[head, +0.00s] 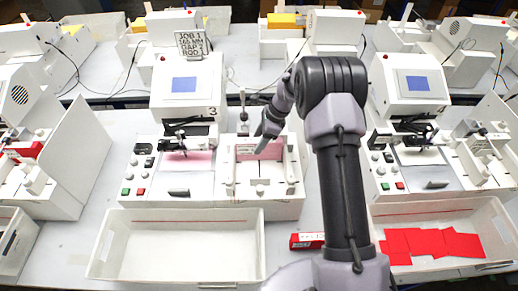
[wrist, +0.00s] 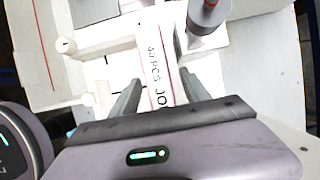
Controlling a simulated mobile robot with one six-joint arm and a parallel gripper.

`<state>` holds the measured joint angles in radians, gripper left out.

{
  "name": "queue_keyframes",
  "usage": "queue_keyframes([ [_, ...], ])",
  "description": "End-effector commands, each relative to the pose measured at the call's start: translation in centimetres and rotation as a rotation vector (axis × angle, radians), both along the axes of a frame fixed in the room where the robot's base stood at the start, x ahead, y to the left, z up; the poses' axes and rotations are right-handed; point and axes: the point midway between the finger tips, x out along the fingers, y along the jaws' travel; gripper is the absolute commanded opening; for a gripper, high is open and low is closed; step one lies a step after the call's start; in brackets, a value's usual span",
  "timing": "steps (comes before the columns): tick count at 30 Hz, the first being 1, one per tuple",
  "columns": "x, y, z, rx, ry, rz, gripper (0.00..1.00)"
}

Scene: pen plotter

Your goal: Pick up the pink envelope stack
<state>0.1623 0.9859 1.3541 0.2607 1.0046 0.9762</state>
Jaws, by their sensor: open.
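The pink envelope stack (head: 244,151) stands in the white feeder bay of the middle plotter, partly hidden by my gripper in the head view. In the wrist view the stack (wrist: 153,55) shows as a pale strip with a pinkish edge and printed text reading "50 PCS JO". My gripper (head: 262,146) is over the right part of the bay. In the wrist view the two fingers of my gripper (wrist: 160,82) are apart, one on each side of the strip. I cannot tell whether they touch it.
White bay walls and a guide post (wrist: 68,45) stand close to the fingers, with a grey-red knob (wrist: 208,12) at upper right. An empty white tray (head: 180,247) is in front. A red box (head: 306,240) and a tray of red envelopes (head: 447,243) lie to the right.

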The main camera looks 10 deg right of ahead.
Motion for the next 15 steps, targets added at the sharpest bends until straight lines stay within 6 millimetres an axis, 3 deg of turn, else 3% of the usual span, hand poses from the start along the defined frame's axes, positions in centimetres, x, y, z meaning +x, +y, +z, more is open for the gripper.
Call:
queue_keyframes([
  [15,-0.01,-0.01,-0.31,0.000,0.001,0.001,0.55],
])
